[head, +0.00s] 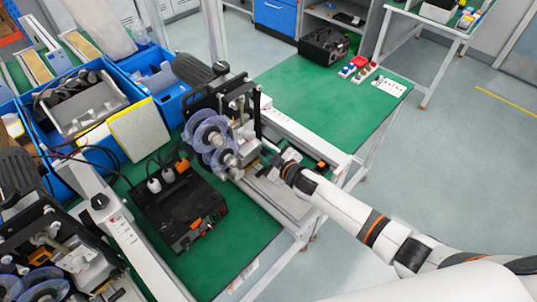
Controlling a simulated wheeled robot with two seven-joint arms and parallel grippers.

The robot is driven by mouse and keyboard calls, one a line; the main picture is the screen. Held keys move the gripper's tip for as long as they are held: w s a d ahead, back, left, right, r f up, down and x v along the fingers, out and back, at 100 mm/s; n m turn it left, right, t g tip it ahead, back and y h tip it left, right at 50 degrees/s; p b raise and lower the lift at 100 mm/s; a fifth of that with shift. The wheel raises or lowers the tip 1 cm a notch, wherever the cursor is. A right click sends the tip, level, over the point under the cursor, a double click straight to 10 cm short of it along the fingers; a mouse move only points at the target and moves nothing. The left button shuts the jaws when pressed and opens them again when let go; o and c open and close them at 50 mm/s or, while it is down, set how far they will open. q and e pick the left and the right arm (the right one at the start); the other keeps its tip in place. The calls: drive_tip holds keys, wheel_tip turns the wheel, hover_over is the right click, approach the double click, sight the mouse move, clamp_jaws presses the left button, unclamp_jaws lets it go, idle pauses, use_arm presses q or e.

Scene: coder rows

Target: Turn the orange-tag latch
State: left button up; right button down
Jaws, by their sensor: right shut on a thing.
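The coder machine (216,140) with clear purple-rimmed reels stands on the green bench at the centre. My right gripper (268,170) reaches in from the right, low at the machine's right front side. It is shut on a small part there, which looks like the latch; the fingers mostly hide it, and its turn angle cannot be told. A small orange spot (253,163) shows just left of the fingertips. My left gripper is not in view.
A black control box (179,206) with cables sits left of the machine. Blue bins (158,85) stand behind it. A second coder (42,245) fills the lower left. Red and blue buttons (358,66) lie at the back right. The green bench between is clear.

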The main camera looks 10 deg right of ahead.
idle(0.3)
drive_tip(key=c, duration=1.3)
unclamp_jaws()
drive_tip(key=shift+o, duration=0.2)
wheel_tip(320, 180, up, 10)
drive_tip(key=shift+b, duration=0.45)
